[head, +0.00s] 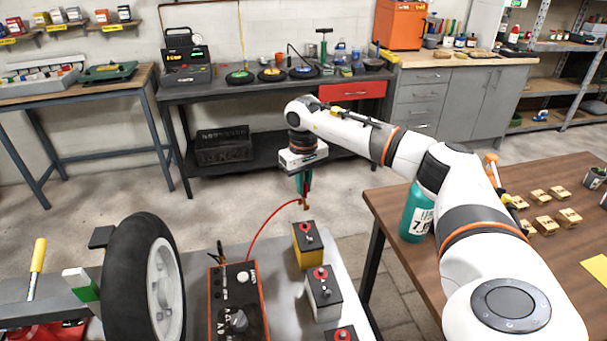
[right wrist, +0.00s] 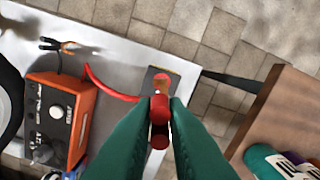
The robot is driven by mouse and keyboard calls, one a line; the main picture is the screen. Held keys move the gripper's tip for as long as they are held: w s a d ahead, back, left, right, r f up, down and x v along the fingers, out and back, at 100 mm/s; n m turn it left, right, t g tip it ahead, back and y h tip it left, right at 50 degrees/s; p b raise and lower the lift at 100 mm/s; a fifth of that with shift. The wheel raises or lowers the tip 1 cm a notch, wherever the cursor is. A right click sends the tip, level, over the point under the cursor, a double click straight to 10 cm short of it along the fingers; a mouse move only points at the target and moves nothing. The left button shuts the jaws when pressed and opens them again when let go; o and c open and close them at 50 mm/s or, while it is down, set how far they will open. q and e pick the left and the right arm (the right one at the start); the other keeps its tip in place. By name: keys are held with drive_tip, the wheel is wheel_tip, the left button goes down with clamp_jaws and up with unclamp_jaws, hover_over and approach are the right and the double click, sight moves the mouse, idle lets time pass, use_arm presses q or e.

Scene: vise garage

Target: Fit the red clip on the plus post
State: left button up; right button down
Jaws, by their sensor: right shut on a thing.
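My right gripper (head: 304,188) is shut on the red clip, its teal fingers pointing down above the farthest battery (head: 309,256), which is yellow and black. In the right wrist view the red clip (right wrist: 159,123) sits between the green fingertips. A copper-coloured tip of the clip (head: 305,205) shows below the fingers in the head view. The battery's red-marked post (head: 306,227) is below the clip, apart from it in the head view. In the right wrist view the red top mark (right wrist: 162,77) shows just beyond the clip. My left gripper is not in view.
A red cable (head: 268,220) runs from the orange charger (head: 237,300) to the clip. Two more batteries (head: 323,293) (head: 342,334) stand nearer on the grey table. A wheel (head: 145,280) stands left. A wooden table (head: 480,200) with a teal bottle (head: 415,215) is right.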

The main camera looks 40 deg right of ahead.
sight(305, 203)
drive_tip(key=shift+s+d, duration=0.1)
drive_tip(key=shift+f+b, duration=1.85)
drive_tip(key=shift+f, duration=0.5)
drive_tip(key=shift+f, duration=0.2)
drive_tip(key=shift+f, duration=0.2)
drive_tip(key=shift+f+b, duration=0.35)
drive_tip(key=shift+f, duration=0.15)
drive_tip(key=shift+f, duration=0.45)
idle(0.4)
